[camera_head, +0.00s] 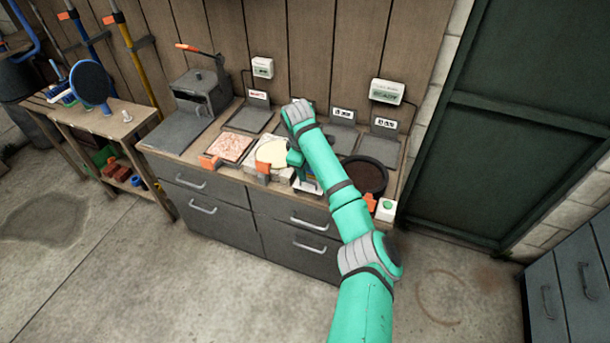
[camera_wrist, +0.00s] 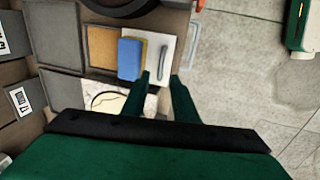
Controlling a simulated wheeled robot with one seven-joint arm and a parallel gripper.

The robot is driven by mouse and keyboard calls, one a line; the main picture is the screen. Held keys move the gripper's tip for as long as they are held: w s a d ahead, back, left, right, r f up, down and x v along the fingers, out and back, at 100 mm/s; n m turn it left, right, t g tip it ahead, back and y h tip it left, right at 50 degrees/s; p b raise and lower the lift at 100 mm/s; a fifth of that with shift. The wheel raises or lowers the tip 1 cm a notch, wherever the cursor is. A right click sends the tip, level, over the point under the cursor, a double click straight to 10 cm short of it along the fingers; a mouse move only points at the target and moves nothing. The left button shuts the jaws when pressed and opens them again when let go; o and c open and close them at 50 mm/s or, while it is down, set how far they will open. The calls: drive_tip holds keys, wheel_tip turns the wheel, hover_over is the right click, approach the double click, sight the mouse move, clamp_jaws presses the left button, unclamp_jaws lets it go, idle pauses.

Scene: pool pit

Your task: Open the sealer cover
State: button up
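I cannot tell for certain which thing is the sealer. A dark grey boxy machine (camera_head: 198,92) with a red-tipped lever (camera_head: 188,47) stands at the bench's left end in the head view, and its top looks shut. My gripper (camera_head: 296,168) is over the middle of the bench, well right of that machine. In the wrist view my gripper (camera_wrist: 162,79) is open, its two green fingers apart with nothing between them. Just beyond the fingertips is a white panel with a grey bar handle (camera_wrist: 163,64). A blue and yellow sponge-like block (camera_wrist: 130,58) lies beside it.
On the bench (camera_head: 240,192) are a pink speckled slab (camera_head: 229,147), a cream round piece (camera_head: 272,153) and a dark round pan (camera_head: 366,174). Orange tabs (camera_head: 209,162) line the front. A side table (camera_head: 110,125) stands left. The concrete floor in front is clear.

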wheel_tip(320, 180, up, 7)
drive_tip(key=s, duration=0.1)
drive_tip(key=shift+s+a+f, duration=0.15)
drive_tip(key=shift+a, duration=0.15)
